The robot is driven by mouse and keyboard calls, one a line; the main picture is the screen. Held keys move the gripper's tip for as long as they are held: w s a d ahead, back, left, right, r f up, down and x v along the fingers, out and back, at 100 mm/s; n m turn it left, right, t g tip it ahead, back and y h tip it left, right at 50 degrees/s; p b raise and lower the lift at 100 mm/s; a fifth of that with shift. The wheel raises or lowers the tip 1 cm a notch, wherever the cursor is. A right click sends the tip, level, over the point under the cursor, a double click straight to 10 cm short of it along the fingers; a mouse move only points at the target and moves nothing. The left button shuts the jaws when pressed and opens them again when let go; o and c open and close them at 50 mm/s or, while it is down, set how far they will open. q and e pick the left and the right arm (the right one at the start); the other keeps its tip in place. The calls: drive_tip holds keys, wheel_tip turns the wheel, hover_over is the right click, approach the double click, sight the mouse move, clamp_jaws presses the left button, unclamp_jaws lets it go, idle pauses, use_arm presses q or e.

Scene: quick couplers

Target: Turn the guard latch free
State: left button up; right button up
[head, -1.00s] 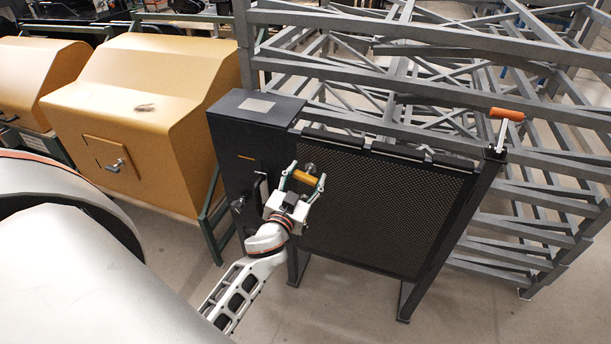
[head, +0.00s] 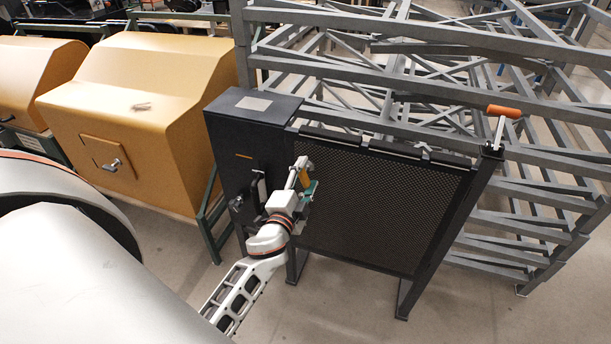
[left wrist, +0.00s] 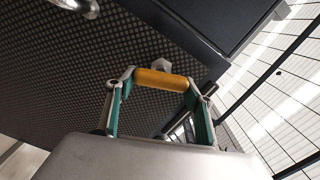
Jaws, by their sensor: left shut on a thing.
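The guard is a dark mesh panel (head: 385,210) in a black frame, beside a dark cabinet (head: 235,130). A latch with a yellow handle (left wrist: 160,79) sits at the panel's left side. My left gripper (head: 304,180) is at this latch, its fingers shut on the yellow handle. In the left wrist view the handle lies across between the two green-and-grey fingers, with a pale metal hub behind it. In the head view the handle is mostly hidden by the gripper and looks tilted steeply. My right gripper is not in view.
A lever with an orange grip (head: 503,112) stands up at the frame's top right corner. Black handles (head: 255,187) jut from the cabinet near my left wrist. A grey metal rack (head: 440,50) stands behind, yellow housings (head: 130,85) at left. Floor in front is clear.

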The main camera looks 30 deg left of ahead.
use_arm(q)
drive_tip(key=shift+f+m, duration=0.1)
drive_tip(key=shift+m, duration=2)
drive_tip(key=shift+c, duration=0.2)
drive_tip(key=o, duration=1.1)
drive_tip(key=v, duration=0.7)
drive_tip(key=shift+s+d, duration=0.1)
drive_tip(key=shift+s, duration=0.1)
